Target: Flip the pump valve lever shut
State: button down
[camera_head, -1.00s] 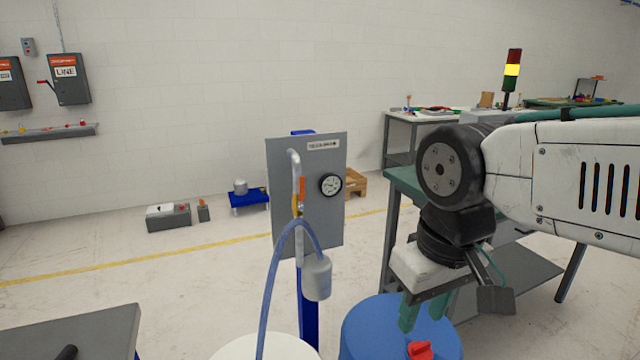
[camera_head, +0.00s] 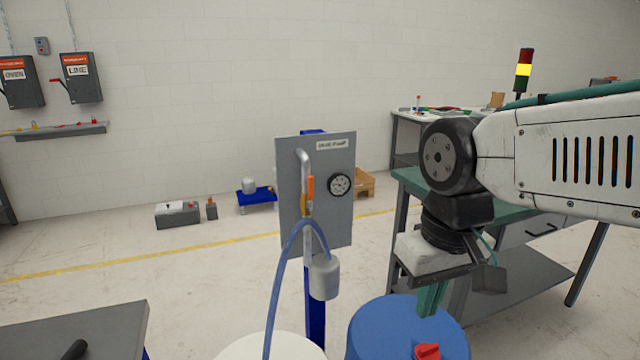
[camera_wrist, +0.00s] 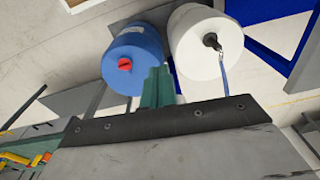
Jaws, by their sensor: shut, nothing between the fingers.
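The pump panel (camera_head: 330,225) is a grey upright plate on a blue post (camera_head: 316,310), left of my arm in the head view. An orange lever (camera_head: 310,188) stands upright on the pipe (camera_head: 304,160) at its front, above a brass-coloured valve body (camera_head: 306,207). A round gauge (camera_head: 339,185) sits to its right. My gripper (camera_head: 430,300) is shut and empty, pointing down over the blue drum (camera_head: 385,325), right of the panel and apart from the lever. Its green fingers (camera_wrist: 158,88) also show in the wrist view, where the lever does not show.
A white drum (camera_wrist: 207,45) stands beside the blue drum, with a blue hose (camera_head: 274,285) running down to it. A red cap (camera_head: 427,351) tops the blue drum. A green-topped workbench (camera_head: 410,180) is behind my arm. A grey table (camera_head: 85,325) is at lower left.

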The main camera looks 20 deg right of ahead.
aim_at(311, 188)
jog(key=w+d+r+m+t, duration=0.1)
jog(key=w+r, duration=0.3)
jog(key=w, duration=0.4)
jog(key=w+d+r+m+t+y, duration=0.1)
jog(key=w+r+m+t, duration=0.1)
jog(key=w, duration=0.7)
jog(key=w+d+r+m+t+y, duration=0.1)
jog(key=w+r+t, duration=0.2)
jog(key=w+r, duration=0.3)
jog(key=w, duration=0.3)
jog(key=shift+w+d+r+m, duration=0.15)
jog(key=shift+d+r+m, duration=0.05)
jog(key=shift+m, duration=0.2)
jog(key=w+a+f, duration=0.5)
jog(key=w+f, duration=0.3)
jog(key=shift+a, duration=0.1)
